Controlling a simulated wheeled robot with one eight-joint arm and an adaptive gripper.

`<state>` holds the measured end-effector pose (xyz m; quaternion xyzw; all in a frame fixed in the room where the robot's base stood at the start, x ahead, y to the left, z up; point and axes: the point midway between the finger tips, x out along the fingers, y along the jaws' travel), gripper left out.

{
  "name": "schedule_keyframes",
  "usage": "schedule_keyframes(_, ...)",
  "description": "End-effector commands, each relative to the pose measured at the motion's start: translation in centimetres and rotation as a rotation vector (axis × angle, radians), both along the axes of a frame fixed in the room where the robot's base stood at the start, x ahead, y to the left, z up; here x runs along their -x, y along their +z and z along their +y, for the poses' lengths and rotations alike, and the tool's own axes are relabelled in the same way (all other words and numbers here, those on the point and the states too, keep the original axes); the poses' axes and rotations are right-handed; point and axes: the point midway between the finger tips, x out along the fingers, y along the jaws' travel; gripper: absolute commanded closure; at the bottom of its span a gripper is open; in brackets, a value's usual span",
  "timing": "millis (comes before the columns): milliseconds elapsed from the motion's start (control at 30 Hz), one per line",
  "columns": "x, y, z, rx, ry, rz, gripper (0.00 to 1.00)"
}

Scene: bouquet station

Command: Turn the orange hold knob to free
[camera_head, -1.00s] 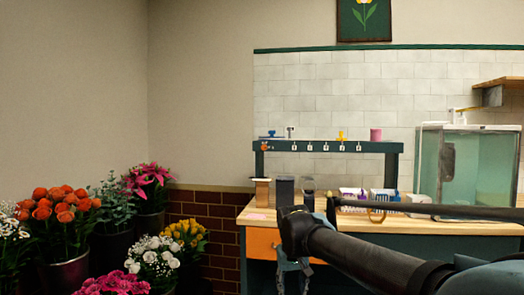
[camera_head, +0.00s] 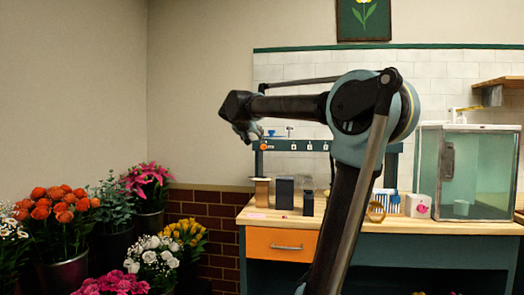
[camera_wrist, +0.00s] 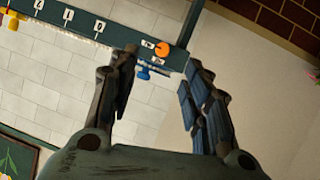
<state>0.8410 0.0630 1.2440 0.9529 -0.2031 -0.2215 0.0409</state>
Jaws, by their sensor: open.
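The orange hold knob (camera_head: 264,147) is a small round disc at the left end of the dark green rail (camera_head: 308,146) above the bench. In the wrist view the knob (camera_wrist: 162,49) shows whole, with small white labels on both sides, too small to read. My gripper (camera_wrist: 160,62) is open and empty. In the wrist view the knob appears between its spread fingertips, without visible contact. In the head view my gripper (camera_head: 248,132) hangs at the left end of the rail, up and left of the knob, its fingers hard to make out.
Dark containers (camera_head: 285,189) and a spool (camera_head: 262,190) stand on the bench below. A glass tank (camera_head: 465,170) is at the right. Flowers (camera_head: 65,205) fill the left.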

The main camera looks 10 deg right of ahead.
Motion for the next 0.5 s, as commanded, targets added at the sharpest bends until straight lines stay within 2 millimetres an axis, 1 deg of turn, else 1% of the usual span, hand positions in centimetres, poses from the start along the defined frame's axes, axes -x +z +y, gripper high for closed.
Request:
schedule_keyframes(33,-0.6,0.7,0.6,0.0,0.005,-0.015,0.56)
schedule_keyframes(67,-0.8,1.0,0.8,0.001,0.008,-0.021,0.56)
schedule_keyframes(167,-1.4,1.3,1.0,0.0,0.012,-0.033,0.56)
schedule_keyframes(367,-3.4,0.4,0.0,-0.001,0.009,-0.034,0.56)
schedule_keyframes(500,-5.4,-0.5,-1.0,0.0,0.009,-0.033,0.56)
